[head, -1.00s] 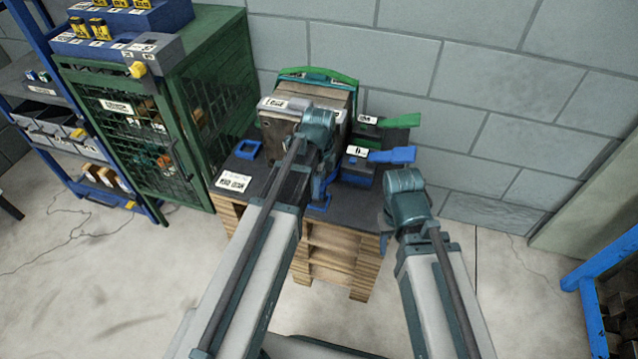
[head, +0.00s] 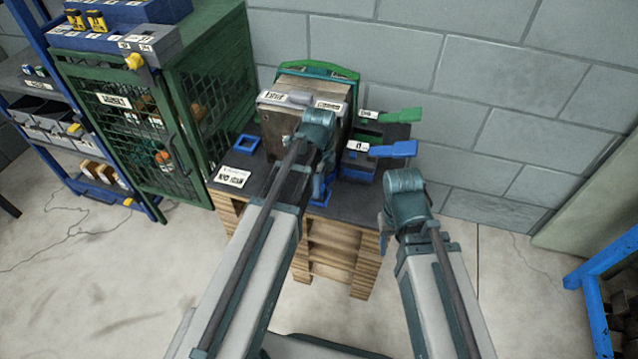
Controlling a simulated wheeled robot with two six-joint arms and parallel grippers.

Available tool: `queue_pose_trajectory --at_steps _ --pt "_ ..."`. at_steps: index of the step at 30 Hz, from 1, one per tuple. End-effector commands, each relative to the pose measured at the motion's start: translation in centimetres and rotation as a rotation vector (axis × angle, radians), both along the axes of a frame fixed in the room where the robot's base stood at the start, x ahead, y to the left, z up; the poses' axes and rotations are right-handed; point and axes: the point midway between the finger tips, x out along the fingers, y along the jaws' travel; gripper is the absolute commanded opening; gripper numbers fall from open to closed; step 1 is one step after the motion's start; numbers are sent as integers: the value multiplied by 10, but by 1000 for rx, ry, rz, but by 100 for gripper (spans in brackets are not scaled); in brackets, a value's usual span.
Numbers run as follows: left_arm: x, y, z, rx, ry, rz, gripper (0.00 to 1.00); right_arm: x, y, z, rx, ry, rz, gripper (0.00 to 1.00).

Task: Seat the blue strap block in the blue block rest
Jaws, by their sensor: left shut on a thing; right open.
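My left gripper (head: 321,172) is low in front of the mould, largely hidden by its own wrist and arm. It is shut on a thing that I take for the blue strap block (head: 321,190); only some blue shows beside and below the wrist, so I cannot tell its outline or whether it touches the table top. The blue block rest (head: 246,146) looks like a small, empty blue square frame on the dark top, left of the mould. My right gripper (head: 386,234) is open and empty, in front of the table's right side, its fingers partly hidden.
A mould (head: 338,98) with a green strap (head: 330,70) stands on the dark top of a wooden pallet stack (head: 330,250). To its right are a blue lever (head: 395,149) and a green lever (head: 400,114). A green mesh cabinet (head: 150,135) stands close on the left.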

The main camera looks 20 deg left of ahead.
Motion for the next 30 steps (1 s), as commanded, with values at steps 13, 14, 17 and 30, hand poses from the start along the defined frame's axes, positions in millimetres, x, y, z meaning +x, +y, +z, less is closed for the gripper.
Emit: queue_pose_trajectory --at_steps 13,14,17,30 --pt "0 0 0 0 0 0 57 0 0 0 0 0 0 50" --pt "0 0 0 0 0 0 62 0 0 0 0 0 0 50" --pt "0 0 0 0 0 0 79 0 0 0 0 0 0 50" --pt "0 0 5 0 0 0 79 0 0 5 0 0 0 50"
